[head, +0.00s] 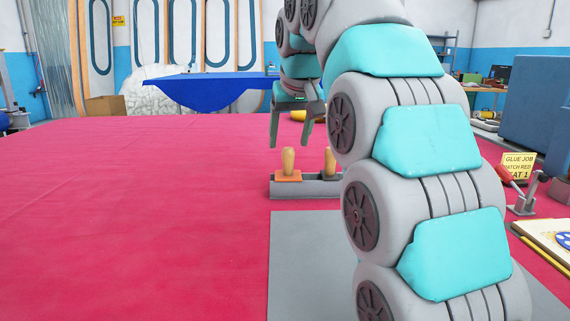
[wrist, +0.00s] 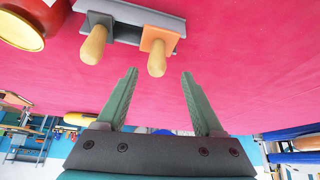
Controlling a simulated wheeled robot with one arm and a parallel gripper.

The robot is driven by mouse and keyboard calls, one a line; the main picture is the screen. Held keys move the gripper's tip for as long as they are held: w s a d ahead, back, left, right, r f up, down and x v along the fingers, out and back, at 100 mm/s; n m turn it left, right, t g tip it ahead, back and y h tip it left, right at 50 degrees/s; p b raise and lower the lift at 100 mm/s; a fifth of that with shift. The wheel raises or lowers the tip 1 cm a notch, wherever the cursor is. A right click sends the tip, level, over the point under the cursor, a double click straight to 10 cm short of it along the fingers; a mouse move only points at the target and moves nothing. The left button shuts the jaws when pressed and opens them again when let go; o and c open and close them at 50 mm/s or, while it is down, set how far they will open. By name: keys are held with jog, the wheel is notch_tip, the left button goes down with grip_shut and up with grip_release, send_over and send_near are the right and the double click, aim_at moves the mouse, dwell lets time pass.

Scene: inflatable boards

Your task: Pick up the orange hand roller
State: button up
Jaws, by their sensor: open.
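The orange hand roller (head: 288,163) has an upright wooden handle on an orange base. It sits at the left end of a grey holder (head: 310,191) on the pink-red surface. In the wrist view the orange hand roller (wrist: 157,57) lies beyond the fingertips, its handle pointing towards the gap between them. My gripper (head: 289,146) is open and empty; in the head view it shows just above the roller's handle. In the wrist view my gripper (wrist: 159,74) has both green fingers spread, touching nothing.
A second wooden-handled tool (wrist: 94,46) with a dark base stands beside the roller in the same holder. A red round container (wrist: 22,28) is near it. A grey mat (head: 305,265) lies in front. The red surface (head: 130,200) to the left is clear.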

aim_at(290, 151)
jog(key=shift+d+x, duration=0.15)
jog(key=shift+x, duration=1.6)
jog(key=shift+d+x, duration=0.1)
jog(key=shift+x, duration=1.65)
jog(key=shift+s+f, duration=0.1)
grip_shut()
